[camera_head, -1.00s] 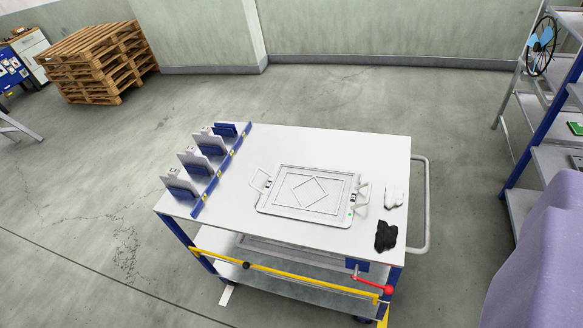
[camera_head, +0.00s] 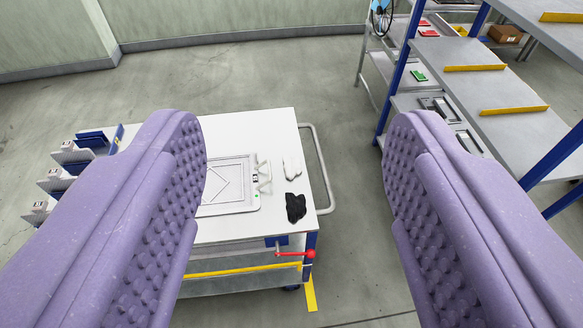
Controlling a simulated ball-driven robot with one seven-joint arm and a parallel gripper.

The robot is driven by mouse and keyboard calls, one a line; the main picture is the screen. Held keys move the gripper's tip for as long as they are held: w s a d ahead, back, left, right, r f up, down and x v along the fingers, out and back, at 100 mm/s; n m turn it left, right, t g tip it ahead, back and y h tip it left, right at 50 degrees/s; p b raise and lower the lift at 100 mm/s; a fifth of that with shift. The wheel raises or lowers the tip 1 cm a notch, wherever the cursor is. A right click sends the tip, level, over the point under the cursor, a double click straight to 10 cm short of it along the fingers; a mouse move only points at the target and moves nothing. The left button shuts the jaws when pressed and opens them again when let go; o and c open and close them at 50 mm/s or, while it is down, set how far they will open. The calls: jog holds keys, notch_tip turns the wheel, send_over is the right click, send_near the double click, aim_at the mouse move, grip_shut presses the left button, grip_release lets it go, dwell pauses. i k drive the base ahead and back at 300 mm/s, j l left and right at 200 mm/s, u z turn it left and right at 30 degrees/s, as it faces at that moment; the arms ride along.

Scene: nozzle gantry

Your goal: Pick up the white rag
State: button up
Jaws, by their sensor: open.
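The white rag (camera_head: 293,167) lies on the right part of the white cart top (camera_head: 262,125), near the cart's right edge. A crumpled black rag (camera_head: 296,208) lies just in front of it on the same top. My gripper (camera_head: 297,145) is open and empty, with its two purple studded fingers wide apart on either side of the picture. In the picture the white rag shows in the gap between the fingers, apart from both. The left finger hides part of the cart top.
A white framed tray (camera_head: 228,200) with handles lies left of the rags. Several blue-and-white holders (camera_head: 75,158) stand at the cart's left. A grey rail (camera_head: 320,165) runs along its right side. Grey shelves with blue posts (camera_head: 395,85) stand at right. Floor between is clear.

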aim_at(293, 168)
jog(key=z, duration=5.2)
jog(key=u, duration=5.2)
jog(key=i, duration=0.35)
